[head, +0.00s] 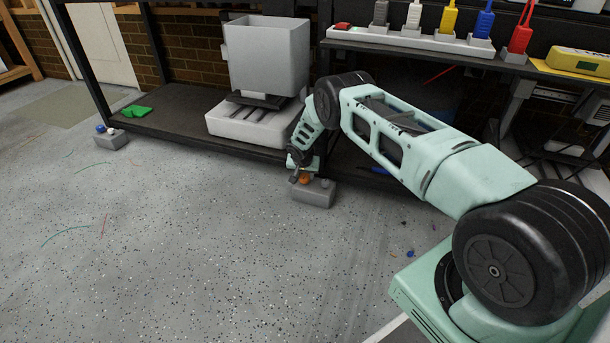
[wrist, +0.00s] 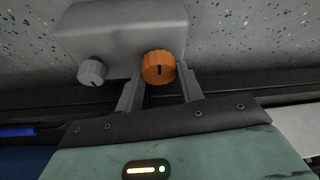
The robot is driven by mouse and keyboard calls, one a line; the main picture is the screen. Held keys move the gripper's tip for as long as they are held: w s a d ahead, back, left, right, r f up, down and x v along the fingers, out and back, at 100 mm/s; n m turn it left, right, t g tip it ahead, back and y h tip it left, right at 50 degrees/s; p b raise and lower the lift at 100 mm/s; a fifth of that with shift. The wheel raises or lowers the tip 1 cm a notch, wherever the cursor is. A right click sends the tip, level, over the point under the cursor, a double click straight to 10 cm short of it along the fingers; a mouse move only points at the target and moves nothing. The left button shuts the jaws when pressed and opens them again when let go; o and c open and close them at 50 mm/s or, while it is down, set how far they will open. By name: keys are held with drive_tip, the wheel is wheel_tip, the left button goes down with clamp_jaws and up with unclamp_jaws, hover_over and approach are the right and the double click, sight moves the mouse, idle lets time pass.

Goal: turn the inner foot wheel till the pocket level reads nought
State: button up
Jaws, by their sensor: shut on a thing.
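An orange foot wheel (wrist: 158,67) with a dark pointer mark sits on a grey foot block (wrist: 120,28) on the floor. My gripper (wrist: 160,82) has a finger on each side of the orange wheel and is shut on it. A smaller grey knob (wrist: 91,71) is on the same block, clear of my fingers. In the head view the orange wheel (head: 305,179) and block (head: 314,194) are at the front of the low shelf, with my gripper (head: 301,176) there. A yellow instrument (head: 577,60), likely the pocket level, lies at upper right; its reading is too small to make out.
Another foot block (head: 111,141) with a blue knob (head: 100,128) stands at the far left. A grey printer-like machine (head: 266,60) stands above the low shelf (head: 175,122), with a green object (head: 136,111) to its left. The floor in front is mostly clear.

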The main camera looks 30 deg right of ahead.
drive_tip(key=m+g+h+b, duration=0.1)
drive_tip(key=m+b, duration=0.1)
drive_tip(key=m, duration=0.1)
drive_tip(key=shift+w+a+f, duration=0.1)
drive_tip(key=shift+f, duration=0.05)
drive_tip(key=shift+m+g+b, duration=0.4)
drive_tip(key=shift+m+b, duration=0.75)
drive_tip(key=shift+m, duration=0.15)
drive_tip(key=o, duration=1)
drive_tip(key=p+v, duration=0.9)
drive_tip(key=v, duration=0.8)
drive_tip(key=shift+a+r, duration=0.2)
drive_tip(key=shift+r, duration=0.1)
